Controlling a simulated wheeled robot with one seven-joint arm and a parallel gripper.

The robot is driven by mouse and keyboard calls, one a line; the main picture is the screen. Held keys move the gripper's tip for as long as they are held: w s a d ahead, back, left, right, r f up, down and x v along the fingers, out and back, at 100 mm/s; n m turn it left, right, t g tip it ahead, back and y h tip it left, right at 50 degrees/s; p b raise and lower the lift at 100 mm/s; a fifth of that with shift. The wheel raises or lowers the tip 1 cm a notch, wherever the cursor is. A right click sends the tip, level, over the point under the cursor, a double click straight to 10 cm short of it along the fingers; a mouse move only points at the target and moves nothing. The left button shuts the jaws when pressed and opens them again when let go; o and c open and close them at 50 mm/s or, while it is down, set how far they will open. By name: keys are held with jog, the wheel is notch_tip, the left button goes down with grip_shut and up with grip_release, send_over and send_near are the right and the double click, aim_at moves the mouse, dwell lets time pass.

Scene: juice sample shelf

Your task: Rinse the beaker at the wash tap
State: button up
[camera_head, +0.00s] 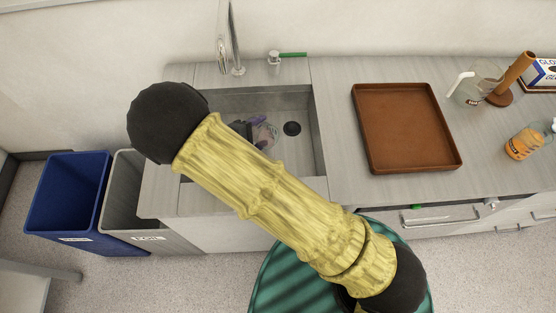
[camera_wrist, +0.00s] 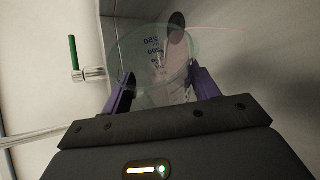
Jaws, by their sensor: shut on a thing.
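The clear beaker (camera_wrist: 150,62) with dark volume marks is between the purple fingers of my gripper (camera_wrist: 162,90) in the wrist view. My gripper is shut on it. In the head view my gripper (camera_head: 262,134) is low inside the sink (camera_head: 305,104), partly hidden by my arm. The chrome wash tap (camera_head: 236,68) rises behind the sink, at the left of its back edge. A fitting with a green lever (camera_head: 292,54) stands to its right and also shows in the wrist view (camera_wrist: 73,52). I cannot tell whether water runs.
A dark round drain (camera_head: 291,128) is in the sink floor. Right of the sink lies a brown tray (camera_head: 359,128), empty. Blue (camera_head: 70,190) and grey (camera_head: 125,215) bins stand left.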

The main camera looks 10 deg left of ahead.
aim_at(257, 130)
jog(key=shift+w+d+r+m+t+y, duration=0.1)
jog(key=shift+r+m+t+y, duration=0.2)
jog(key=shift+r, duration=0.15)
jog(key=shift+s+a+r, duration=0.2)
jog(key=shift+s+r, duration=0.05)
jog(key=shift+r, duration=0.05)
dwell(0.3)
jog(key=shift+w+d+r+b, duration=0.15)
jog(key=shift+d+r+b, duration=0.1)
jog(key=shift+d+b, duration=0.05)
jog(key=shift+a+r+m+t, duration=0.1)
jog(key=shift+r+m+t, duration=0.2)
jog(key=shift+r+m, duration=0.1)
jog(key=shift+r+b, duration=0.15)
jog(key=shift+b, duration=0.35)
